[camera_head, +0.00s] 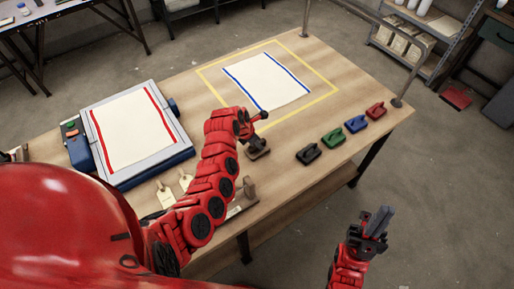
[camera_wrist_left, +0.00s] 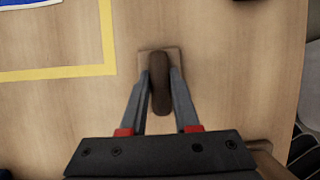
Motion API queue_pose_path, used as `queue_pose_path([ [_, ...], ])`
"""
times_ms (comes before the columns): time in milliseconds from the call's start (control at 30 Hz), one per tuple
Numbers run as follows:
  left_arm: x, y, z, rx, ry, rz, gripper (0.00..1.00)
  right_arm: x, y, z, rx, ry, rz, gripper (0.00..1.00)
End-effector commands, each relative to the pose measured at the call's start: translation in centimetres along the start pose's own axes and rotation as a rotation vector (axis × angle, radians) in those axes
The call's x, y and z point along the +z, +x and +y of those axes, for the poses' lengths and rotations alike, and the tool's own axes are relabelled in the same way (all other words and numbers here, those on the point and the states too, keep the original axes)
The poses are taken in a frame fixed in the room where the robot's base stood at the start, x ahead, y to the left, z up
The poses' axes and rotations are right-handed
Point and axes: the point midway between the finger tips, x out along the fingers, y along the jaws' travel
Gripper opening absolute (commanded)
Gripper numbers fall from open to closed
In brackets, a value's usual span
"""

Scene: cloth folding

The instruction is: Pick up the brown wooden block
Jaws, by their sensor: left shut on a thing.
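The brown wooden block (camera_head: 257,153) is at the front middle of the table, just below the yellow taped outline. In the left wrist view it has a rounded dark brown handle (camera_wrist_left: 160,85) on a flat lighter base. My left gripper (camera_head: 256,140) points down over it and is shut on the handle, with one finger on each side in the left wrist view (camera_wrist_left: 160,88). The base looks to be on or close to the tabletop; I cannot tell whether it touches. My right gripper (camera_head: 376,222) is off the table's front right side, and its finger gap is not clear.
A cream cloth with blue edges (camera_head: 266,80) lies inside the yellow outline (camera_head: 325,82). A press with a red-edged cloth (camera_head: 132,132) stands left. Black (camera_head: 308,154), green (camera_head: 333,138), blue (camera_head: 356,124) and red (camera_head: 376,111) handled blocks line the right. Two tags (camera_head: 166,195) lie near the front edge.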

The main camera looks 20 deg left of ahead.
Motion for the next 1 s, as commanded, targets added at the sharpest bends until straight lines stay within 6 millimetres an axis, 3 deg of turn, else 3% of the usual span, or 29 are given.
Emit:
queue_pose_path([
  [433, 0.7, -1.3, 0.1, 0.003, 0.002, -0.002, 0.0, 0.1, -0.9, 0.0, 0.0, 0.0, 0.0, 0.0],
  [800, 3.1, -7.2, 0.1, 0.005, 0.003, -0.005, 0.0, 0.6, -3.5, -0.2, 0.0, 0.0, 0.0, 0.0],
  [1000, 3.8, -9.1, 0.1, 0.002, -0.001, -0.001, 0.0, 0.7, -4.0, -0.2, 0.0, 0.0, 0.0, 0.0],
])
